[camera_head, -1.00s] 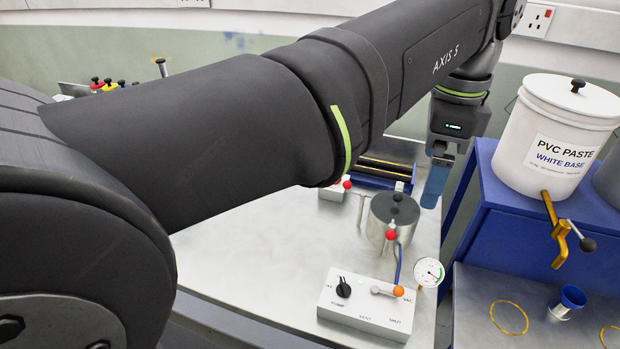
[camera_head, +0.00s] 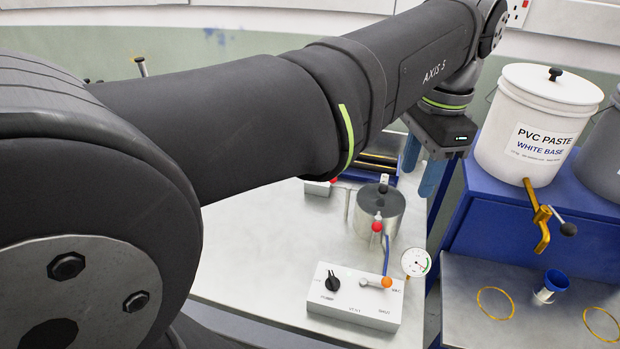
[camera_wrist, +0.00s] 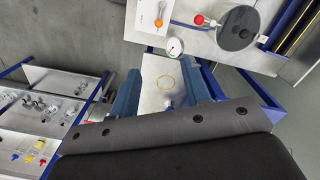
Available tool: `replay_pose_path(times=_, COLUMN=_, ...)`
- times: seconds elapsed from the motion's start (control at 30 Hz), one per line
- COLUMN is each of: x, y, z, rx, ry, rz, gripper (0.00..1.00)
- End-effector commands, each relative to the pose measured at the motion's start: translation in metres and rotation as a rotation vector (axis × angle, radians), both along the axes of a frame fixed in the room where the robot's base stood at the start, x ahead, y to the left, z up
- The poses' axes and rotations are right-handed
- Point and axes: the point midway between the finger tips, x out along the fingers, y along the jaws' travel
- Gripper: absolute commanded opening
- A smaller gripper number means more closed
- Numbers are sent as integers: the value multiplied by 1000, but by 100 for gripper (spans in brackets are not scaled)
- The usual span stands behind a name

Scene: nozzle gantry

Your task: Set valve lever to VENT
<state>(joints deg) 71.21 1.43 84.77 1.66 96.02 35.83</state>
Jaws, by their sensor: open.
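The valve lever (camera_head: 375,282) is a short light lever with an orange knob, on top of a white control box (camera_head: 350,312). It points right, towards the VAC label. In the wrist view the orange knob (camera_wrist: 159,22) shows near the top edge, with part of the box. My gripper (camera_wrist: 162,70) is open and empty, its two blue fingers apart. In the head view its fingers are beyond and above the box, partly hidden behind my wrist. Nothing touches the lever.
A black pump knob (camera_head: 332,281) is left of the lever. A round gauge (camera_head: 416,262) stands right of the box, and a metal pot (camera_head: 380,210) with a red-knobbed valve (camera_head: 377,227) is behind. A PVC paste bucket (camera_head: 540,125) stands on the blue stand at right.

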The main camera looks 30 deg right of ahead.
Motion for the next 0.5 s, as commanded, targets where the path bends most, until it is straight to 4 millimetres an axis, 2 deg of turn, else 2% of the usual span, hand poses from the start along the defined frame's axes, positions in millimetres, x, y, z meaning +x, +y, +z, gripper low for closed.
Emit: replay_pose_path(times=0.5, x=-7, y=-25, z=-70, rx=64, ry=-103, rz=1016, gripper=43)
